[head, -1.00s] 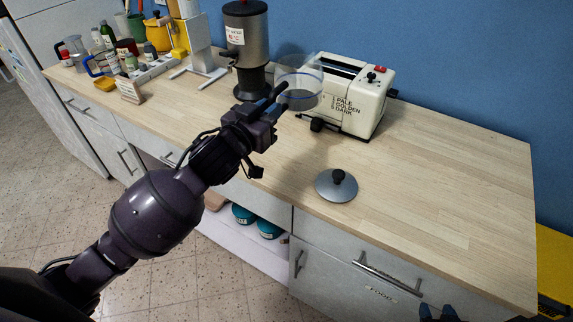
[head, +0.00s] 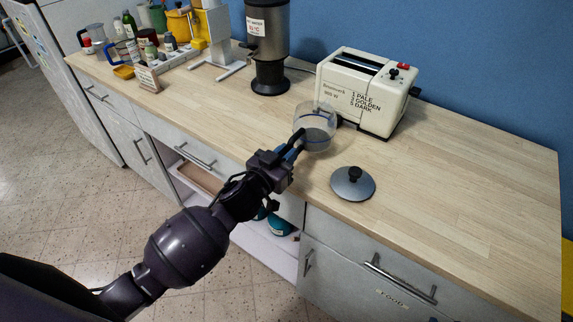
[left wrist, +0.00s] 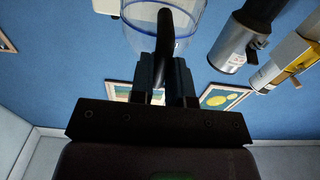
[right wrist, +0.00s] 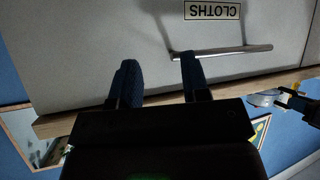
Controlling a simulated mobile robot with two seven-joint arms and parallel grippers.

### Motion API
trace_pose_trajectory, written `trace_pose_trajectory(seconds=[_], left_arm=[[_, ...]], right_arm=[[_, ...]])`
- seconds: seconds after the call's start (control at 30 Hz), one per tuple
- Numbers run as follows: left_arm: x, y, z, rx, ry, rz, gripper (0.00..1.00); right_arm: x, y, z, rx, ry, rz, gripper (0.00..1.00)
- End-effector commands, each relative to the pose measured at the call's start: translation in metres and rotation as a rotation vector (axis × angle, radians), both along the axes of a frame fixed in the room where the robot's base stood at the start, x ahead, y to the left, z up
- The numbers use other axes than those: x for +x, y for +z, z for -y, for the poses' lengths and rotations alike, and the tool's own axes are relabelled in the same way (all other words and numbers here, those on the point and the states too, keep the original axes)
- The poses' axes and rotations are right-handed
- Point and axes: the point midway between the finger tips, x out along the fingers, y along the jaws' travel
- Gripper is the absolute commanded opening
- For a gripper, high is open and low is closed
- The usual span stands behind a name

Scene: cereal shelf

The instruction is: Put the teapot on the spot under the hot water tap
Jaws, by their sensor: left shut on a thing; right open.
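The teapot (head: 319,137) is a clear glass pot with a blue line, in front of the toaster's left end. My left gripper (head: 294,150) is shut on its dark handle (left wrist: 162,38); the pot looks upright, and I cannot tell whether it touches the counter. The hot water urn (head: 269,62), a steel cylinder on a black base, stands behind and left of the teapot. Its tap (head: 249,45) points left, above bare counter. The grey lid (head: 353,184) lies on the counter, off the pot. My right gripper (right wrist: 158,82) is open before a drawer labelled CLOTHS.
The cream toaster (head: 367,93) stands just right of the teapot. A white stand (head: 222,62) and a small sign (head: 147,79) are left of the urn, with jugs and bottles beyond. The counter (head: 450,190) is clear at right and along the front.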

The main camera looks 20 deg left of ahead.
Motion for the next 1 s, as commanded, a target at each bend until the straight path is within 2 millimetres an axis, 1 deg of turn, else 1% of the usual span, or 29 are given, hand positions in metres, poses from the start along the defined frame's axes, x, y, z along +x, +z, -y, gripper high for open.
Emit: trace_pose_trajectory(seconds=[0.1,0.2,0.3,0.5,0.67,0.7,0.77,0.8,0.83,1.0], left_arm=[[0.000,-0.019,0.001,-0.002,0.001,-0.003,0.00],[0.000,-0.031,0.000,0.000,0.000,-0.002,0.00],[0.000,-0.034,0.000,-0.002,0.000,-0.001,0.00],[0.000,-0.033,0.000,-0.001,-0.001,0.001,0.00],[0.000,-0.037,0.000,-0.001,0.000,0.000,0.00],[0.000,-0.037,0.000,0.000,0.000,-0.002,0.23],[0.000,-0.037,0.000,0.000,0.000,-0.002,0.32],[0.000,-0.037,0.000,0.000,0.000,-0.002,0.38],[0.000,-0.037,0.000,0.000,0.000,-0.002,0.42],[0.000,-0.037,0.000,0.000,0.000,-0.002,0.42]], right_arm=[[0.002,-0.005,0.000,0.000,0.002,0.003,0.43],[0.003,-0.008,-0.001,0.000,0.002,0.003,0.43],[0.003,-0.008,-0.001,0.000,0.002,0.003,0.43],[0.002,-0.008,-0.001,0.000,0.001,0.001,0.43],[-0.002,-0.013,0.000,0.000,-0.001,-0.008,0.43],[-0.003,-0.013,0.000,0.000,-0.001,-0.010,0.43],[-0.005,-0.014,0.000,0.000,-0.002,-0.013,0.43],[-0.006,-0.014,0.001,0.000,-0.003,-0.015,0.43],[-0.006,-0.014,0.001,0.001,-0.003,-0.015,0.43],[-0.006,-0.014,0.001,0.001,-0.003,-0.016,0.43]])
